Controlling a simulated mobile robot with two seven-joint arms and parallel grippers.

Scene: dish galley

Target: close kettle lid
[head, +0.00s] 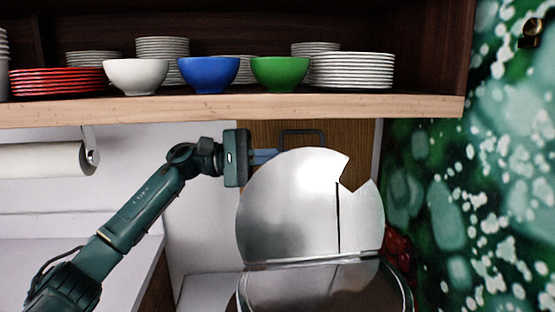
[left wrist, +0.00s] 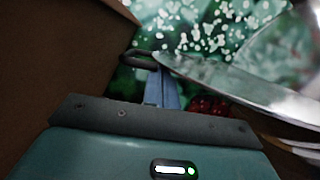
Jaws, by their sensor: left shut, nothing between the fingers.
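The kettle's round steel lid (head: 290,208) stands open, nearly upright, on its hinge above the kettle body (head: 330,288). A notch is cut in the lid's upper right edge. A dark loop handle (head: 303,132) shows above the lid's top edge. My left gripper (head: 266,156) is at the lid's upper left edge, close to the handle, shut and empty. In the left wrist view its blue fingers (left wrist: 162,90) point toward the handle (left wrist: 138,58), with the lid's rim (left wrist: 250,88) to the right. I cannot tell whether the fingers touch the handle. My right gripper is not in view.
A wooden shelf (head: 240,107) runs above the gripper, with a white bowl (head: 136,76), blue bowl (head: 208,74), green bowl (head: 280,73) and plate stacks. A paper roll (head: 40,158) hangs at left. A green patterned wall (head: 470,200) stands close on the right.

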